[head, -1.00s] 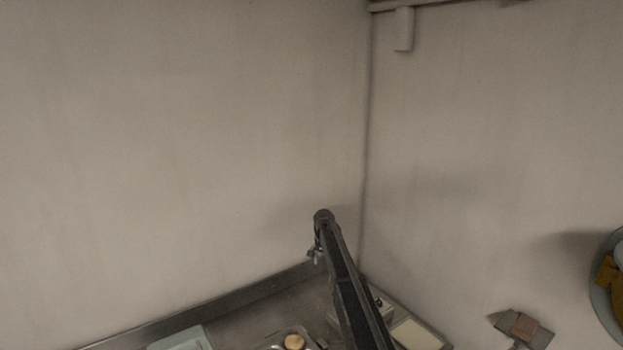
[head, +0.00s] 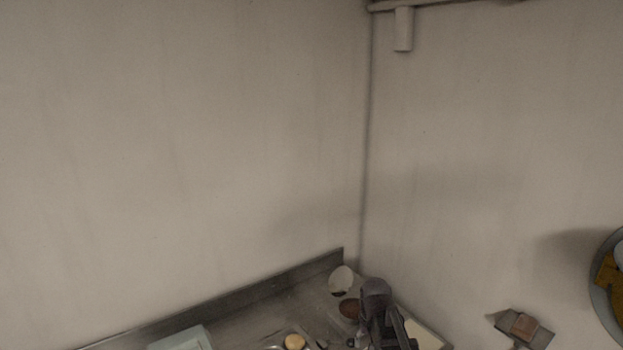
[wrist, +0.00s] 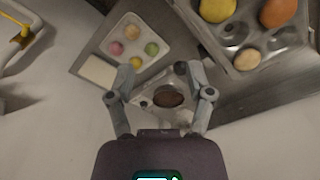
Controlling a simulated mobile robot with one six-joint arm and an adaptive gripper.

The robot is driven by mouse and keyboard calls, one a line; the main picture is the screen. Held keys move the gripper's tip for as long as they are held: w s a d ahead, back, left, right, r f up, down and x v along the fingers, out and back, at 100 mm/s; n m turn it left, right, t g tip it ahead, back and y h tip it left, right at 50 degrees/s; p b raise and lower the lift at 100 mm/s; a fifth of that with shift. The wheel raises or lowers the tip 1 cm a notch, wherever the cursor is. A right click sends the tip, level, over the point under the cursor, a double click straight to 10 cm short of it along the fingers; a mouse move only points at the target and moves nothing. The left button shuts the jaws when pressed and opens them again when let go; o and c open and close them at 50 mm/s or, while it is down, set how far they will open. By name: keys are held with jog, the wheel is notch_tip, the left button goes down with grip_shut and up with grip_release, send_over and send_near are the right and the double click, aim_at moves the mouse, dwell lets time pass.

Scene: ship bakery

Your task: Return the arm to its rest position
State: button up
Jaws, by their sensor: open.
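My gripper (wrist: 158,76) is open in the wrist view, its two fingers spread wide with nothing held between them. Beyond the fingers lies a dark brown oval thing (wrist: 168,95) in a pale holder on the counter, apart from them as far as I can tell. In the head view my arm is folded low at the bottom, right of centre, over the counter (head: 248,318). The gripper's fingers cannot be made out clearly there.
A tray with several coloured balls (wrist: 108,53) and a metal muffin tin (wrist: 268,48) lie near the gripper. A pale blue box (head: 184,339) and a white disc (head: 341,279) are on the counter. Walls meet behind it; a bracket (head: 523,327) is on the right wall.

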jog(key=s+d+n, duration=0.1)
jog(key=s, duration=0.8)
notch_tip(320, 180, down, 17)
jog(key=s+b, duration=0.2)
jog(key=b, duration=1.5)
jog(key=shift+d+g, duration=0.15)
jog(key=shift+g, duration=0.15)
dwell(0.8)
